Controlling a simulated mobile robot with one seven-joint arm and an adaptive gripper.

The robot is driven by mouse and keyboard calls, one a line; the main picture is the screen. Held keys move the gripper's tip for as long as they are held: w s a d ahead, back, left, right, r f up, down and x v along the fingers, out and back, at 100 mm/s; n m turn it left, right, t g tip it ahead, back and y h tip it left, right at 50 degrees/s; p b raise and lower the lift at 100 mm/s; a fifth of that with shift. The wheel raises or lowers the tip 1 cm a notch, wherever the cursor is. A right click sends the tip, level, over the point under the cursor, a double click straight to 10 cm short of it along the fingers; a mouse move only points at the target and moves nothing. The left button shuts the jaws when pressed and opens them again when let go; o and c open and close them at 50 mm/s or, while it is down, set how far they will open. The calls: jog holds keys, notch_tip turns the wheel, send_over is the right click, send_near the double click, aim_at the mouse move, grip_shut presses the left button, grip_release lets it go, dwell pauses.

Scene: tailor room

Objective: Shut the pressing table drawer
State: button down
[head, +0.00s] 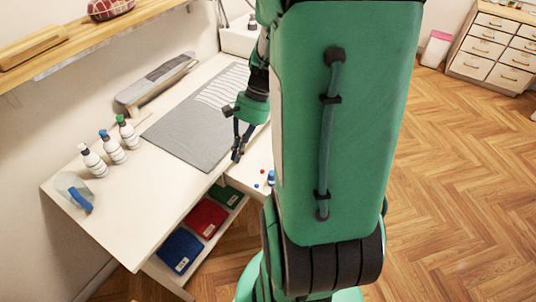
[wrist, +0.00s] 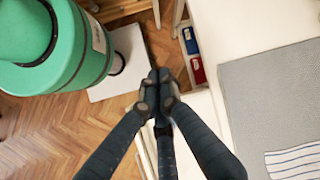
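The pressing table (head: 130,210) is a long white table along the wall. Its drawer (head: 247,183) sticks out on the right side, open, with small red and blue items inside. My arm hides the drawer's right part and front. My gripper (head: 237,158) points down beside the table's edge at the drawer's far left part. In the wrist view my gripper's fingertips (wrist: 158,76) meet and hold nothing. A pale strip of what looks like the drawer (wrist: 195,108) shows right of the fingers. I cannot tell whether they touch it.
A grey pressing mat (head: 195,138) covers much of the tabletop. Wooden floor (head: 455,200) is free at right.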

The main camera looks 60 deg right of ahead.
jog(key=s+d+f+m+t+y, duration=0.1)
jog(key=s+d+f+m+t, duration=0.1)
jog(key=s+d+f+m, duration=0.1)
jog(key=s+d+f+m+t+y, duration=0.1)
jog(key=s+d+f+m+t, duration=0.2)
jog(key=s+d+f, duration=0.3)
jog(key=s+d+f+m+t+y, duration=0.1)
jog(key=s+d+f+m+t, duration=0.2)
jog(key=s+d+f+m, duration=0.2)
jog(key=shift+s+d+f, duration=0.1)
jog(key=shift+d+f, duration=0.45)
jog(key=shift+f, duration=0.2)
jog(key=shift+s+d+f, duration=0.1)
jog(key=shift+d+f, duration=0.45)
jog(key=shift+f, duration=0.15)
jog(key=s+d+f+m+t+h, duration=0.2)
jog(key=s+f+m+t+h, duration=0.6)
jog(key=s+f+m, duration=0.4)
jog(key=s+f, duration=0.4)
jog(key=s, duration=0.2)
jog(key=shift+d+t+h, duration=0.3)
jog(key=shift+t, duration=0.1)
jog(key=shift+w, duration=0.1)
jog(key=w+b, duration=0.2)
jog(key=w, duration=1.1)
jog(key=shift+w+b, duration=0.4)
